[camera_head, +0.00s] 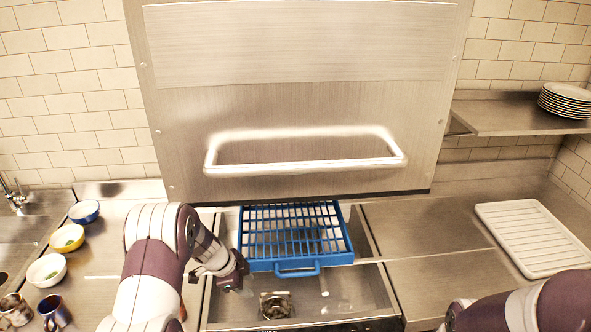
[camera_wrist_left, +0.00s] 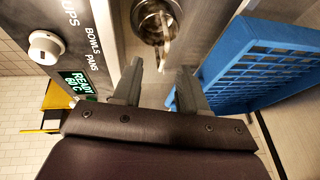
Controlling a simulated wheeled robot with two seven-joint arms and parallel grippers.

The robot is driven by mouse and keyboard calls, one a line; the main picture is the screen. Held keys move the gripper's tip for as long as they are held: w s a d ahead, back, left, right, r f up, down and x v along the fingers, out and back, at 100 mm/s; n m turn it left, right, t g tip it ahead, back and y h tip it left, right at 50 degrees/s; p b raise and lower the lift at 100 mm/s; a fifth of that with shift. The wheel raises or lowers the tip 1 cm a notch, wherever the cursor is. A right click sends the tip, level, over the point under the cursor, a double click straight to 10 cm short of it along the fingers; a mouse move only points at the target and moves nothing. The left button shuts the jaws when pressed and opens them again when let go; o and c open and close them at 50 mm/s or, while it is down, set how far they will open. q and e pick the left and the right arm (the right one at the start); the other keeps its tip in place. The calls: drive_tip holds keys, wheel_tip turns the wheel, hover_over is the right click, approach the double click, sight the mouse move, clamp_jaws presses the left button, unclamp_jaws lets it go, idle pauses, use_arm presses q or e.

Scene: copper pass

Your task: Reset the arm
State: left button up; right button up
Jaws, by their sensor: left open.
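My left gripper (camera_head: 236,284) is at the left front of the open basin in the head view, close to the left side of a blue rack (camera_head: 262,265). In the left wrist view, its two fingers (camera_wrist_left: 160,82) are spread apart with nothing between them. My right arm (camera_head: 520,308) comes in at the bottom right of the head view. Its gripper is not visible.
A raised steel hood (camera_head: 300,100) with a bar handle (camera_head: 305,168) stands behind the rack. Several bowls (camera_head: 68,238) and mugs stand on the left counter. A white ribbed tray (camera_head: 532,238) lies on the right counter, and stacked plates (camera_head: 566,100) sit on a shelf. A control knob (camera_wrist_left: 44,47) shows close by.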

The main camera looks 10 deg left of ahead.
use_arm(q)
drive_tip(key=s+a+r+n+t+y, duration=0.1)
drive_tip(key=s+a+r+n+y, duration=0.2)
drive_tip(key=s+a+n+y, duration=0.35)
drive_tip(key=s+d+r+n+g+h+b, duration=0.1)
drive_tip(key=s+d+r+n, duration=0.3)
drive_tip(key=s, duration=0.5)
drive_tip(key=s+d+r+n+g+h+b, duration=0.1)
drive_tip(key=s+d+r+n, duration=0.3)
drive_tip(key=s, duration=0.6)
drive_tip(key=shift+s+d+r+n+g+b, duration=0.3)
drive_tip(key=shift+d+n, duration=0.25)
drive_tip(key=shift+d, duration=0.65)
drive_tip(key=shift+f+h, duration=0.1)
drive_tip(key=shift+h, duration=0.15)
